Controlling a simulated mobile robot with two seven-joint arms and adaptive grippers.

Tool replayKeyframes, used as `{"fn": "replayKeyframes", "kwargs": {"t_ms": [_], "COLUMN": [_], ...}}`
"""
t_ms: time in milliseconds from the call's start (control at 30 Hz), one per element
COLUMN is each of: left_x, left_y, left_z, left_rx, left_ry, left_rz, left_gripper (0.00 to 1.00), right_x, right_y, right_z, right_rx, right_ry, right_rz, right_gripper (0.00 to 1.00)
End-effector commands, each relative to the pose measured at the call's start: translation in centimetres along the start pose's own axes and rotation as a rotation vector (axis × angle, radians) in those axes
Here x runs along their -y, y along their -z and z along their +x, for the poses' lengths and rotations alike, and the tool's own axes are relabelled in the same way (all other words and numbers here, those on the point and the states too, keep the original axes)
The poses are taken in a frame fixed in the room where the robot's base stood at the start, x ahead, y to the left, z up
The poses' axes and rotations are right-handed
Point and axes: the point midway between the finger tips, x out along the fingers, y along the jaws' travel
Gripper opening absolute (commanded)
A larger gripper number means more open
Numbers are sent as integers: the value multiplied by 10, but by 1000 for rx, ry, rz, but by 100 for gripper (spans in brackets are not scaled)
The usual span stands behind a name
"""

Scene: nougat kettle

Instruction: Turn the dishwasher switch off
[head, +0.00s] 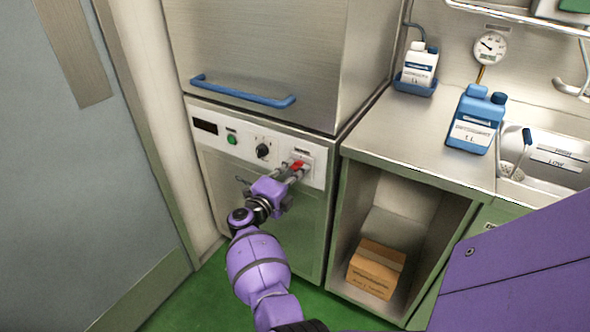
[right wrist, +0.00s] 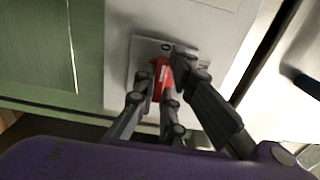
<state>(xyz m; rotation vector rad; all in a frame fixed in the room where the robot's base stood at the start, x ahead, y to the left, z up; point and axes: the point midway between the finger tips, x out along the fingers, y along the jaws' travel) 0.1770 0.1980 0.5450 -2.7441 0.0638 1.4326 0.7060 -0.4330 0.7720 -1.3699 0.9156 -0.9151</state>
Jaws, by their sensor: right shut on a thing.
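The dishwasher's white control panel (head: 225,140) has a red switch (head: 297,165) at its right end. In the right wrist view the red switch (right wrist: 161,78) sits on a square plate (right wrist: 147,47), with a "0" mark on the plate above it. My right gripper (head: 293,171) reaches the panel with its fingers around the red switch. In the right wrist view the fingers (right wrist: 160,85) are closed on the switch and hide part of it. The switch's exact angle is hard to read. My left gripper is not in view.
A blue handle (head: 243,93) crosses the door above. Green floor lies below.

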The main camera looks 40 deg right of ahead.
Motion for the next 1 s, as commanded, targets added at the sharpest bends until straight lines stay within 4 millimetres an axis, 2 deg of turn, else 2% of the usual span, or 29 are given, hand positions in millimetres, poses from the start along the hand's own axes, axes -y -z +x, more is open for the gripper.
{"fn": "replayKeyframes", "kwargs": {"t_ms": [467,500,633,1000], "left_x": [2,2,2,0], "left_y": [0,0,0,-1], "left_z": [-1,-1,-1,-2], "left_rx": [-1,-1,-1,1], "left_ry": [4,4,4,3], "left_rz": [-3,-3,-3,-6], "left_gripper": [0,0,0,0], "right_x": [-1,-1,-1,-1], "right_y": [0,0,0,0], "right_z": [0,0,0,-4], "right_rx": [0,0,0,1], "right_ry": [-1,-1,-1,-1], "right_rz": [-18,-18,-17,-15], "right_gripper": [0,11,28,29]}}
